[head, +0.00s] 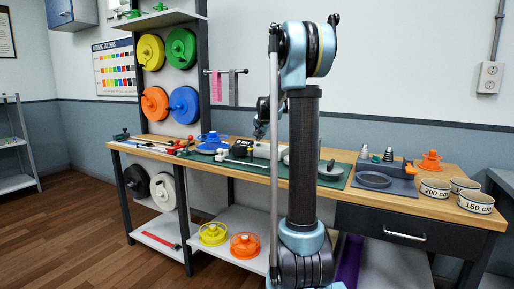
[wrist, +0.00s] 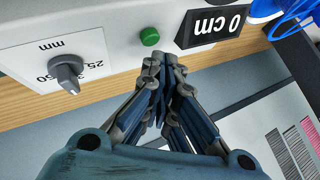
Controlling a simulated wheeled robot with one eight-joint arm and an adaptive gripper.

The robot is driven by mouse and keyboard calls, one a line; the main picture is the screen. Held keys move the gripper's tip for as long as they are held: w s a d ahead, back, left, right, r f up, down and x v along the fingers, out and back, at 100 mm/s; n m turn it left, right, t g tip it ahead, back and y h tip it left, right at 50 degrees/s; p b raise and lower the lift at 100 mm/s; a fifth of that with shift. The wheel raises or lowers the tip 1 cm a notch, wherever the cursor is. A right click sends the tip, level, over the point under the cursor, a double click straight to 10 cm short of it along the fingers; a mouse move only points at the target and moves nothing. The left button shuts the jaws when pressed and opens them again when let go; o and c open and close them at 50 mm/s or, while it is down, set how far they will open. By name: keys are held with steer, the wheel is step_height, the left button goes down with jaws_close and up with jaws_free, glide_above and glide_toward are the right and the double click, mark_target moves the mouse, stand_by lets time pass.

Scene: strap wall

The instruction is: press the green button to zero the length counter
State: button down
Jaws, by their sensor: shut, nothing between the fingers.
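The green button (wrist: 149,37) is a small round dome on the pale face of the counter unit in the wrist view. Beside it is a black display (wrist: 212,25) that shows "0 cm", upside down in this view. My gripper (wrist: 165,66) is shut and empty. Its fingertips appear just below and slightly right of the button in the picture; I see no contact. In the head view my gripper (head: 259,132) is above the workbench, partly behind my arm. The button cannot be made out there.
A grey dial (wrist: 67,72) on a mm scale sits left of the button. A blue spool (wrist: 268,8) is at the upper right. The wooden workbench (head: 340,158) also holds a green mat (head: 333,181), a grey tray (head: 395,184) and labelled bowls (head: 435,188).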

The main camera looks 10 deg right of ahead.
steer(key=shift+r, duration=0.1)
steer(key=shift+r, duration=2.5)
steer(key=s+a+f+n+g, duration=0.15)
steer(key=s+f, duration=0.25)
steer(key=s, duration=1.1)
steer(key=s+f+n+g, duration=0.2)
steer(key=s+f+n, duration=0.15)
steer(key=s, duration=1.15)
steer(key=s+f+n+g, duration=0.1)
steer(key=s+f+n, duration=0.1)
steer(key=s+f, duration=0.7)
steer(key=s+f+n+g, duration=0.2)
steer(key=s+f, duration=0.7)
steer(key=s, duration=0.8)
steer(key=shift+s, duration=0.2)
steer(key=shift+f+g, duration=0.1)
steer(key=shift+g, duration=0.15)
